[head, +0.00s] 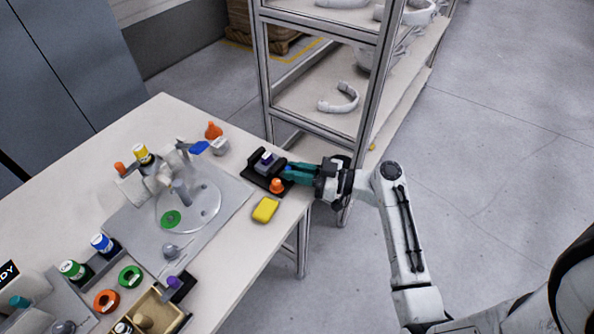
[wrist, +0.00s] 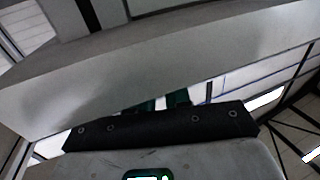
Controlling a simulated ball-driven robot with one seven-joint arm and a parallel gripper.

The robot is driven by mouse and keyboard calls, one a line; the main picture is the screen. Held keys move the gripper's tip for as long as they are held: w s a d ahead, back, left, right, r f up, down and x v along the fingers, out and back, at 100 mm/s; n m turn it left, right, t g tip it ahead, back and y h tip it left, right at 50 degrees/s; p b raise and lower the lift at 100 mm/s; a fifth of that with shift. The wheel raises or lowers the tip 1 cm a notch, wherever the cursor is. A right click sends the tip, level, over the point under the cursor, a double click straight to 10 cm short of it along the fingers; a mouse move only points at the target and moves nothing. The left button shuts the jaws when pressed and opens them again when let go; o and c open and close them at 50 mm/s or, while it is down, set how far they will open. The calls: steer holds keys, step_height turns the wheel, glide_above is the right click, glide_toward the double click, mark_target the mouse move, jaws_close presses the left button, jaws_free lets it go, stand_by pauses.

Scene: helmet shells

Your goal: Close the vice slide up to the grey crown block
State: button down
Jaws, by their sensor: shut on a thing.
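The black vice (head: 253,183) stands near the right edge of the white table. A small grey crown block (head: 268,158) with a dark top sits in it. My gripper (head: 290,171) reaches in from the right with teal fingers, level with the vice. It is shut on the vice slide at its blue knob (head: 287,172), at the right end of the vice. The fingers hide most of the slide, and I cannot tell how wide the gap to the block is. In the wrist view, only parts of my teal fingers (wrist: 165,104) show; the vice is hidden.
An orange knob-like piece (head: 277,186) and a yellow sponge-like block (head: 265,209) lie at the front of the vice. A metal shelf rack (head: 320,100) rises behind the table's right end.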

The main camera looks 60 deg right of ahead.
steer(key=shift+w+f+b, duration=0.2)
steer(key=shift+w+b, duration=0.4)
steer(key=shift+b, duration=0.25)
steer(key=shift+w+r, duration=0.15)
steer(key=shift+w, duration=0.2)
steer(key=c, duration=1.1)
jaws_free()
steer(key=shift+o, duration=0.2)
steer(key=b+v, duration=0.2)
steer(key=v, duration=0.8)
steer(key=shift+s, duration=0.4)
steer(key=shift+d, duration=0.15)
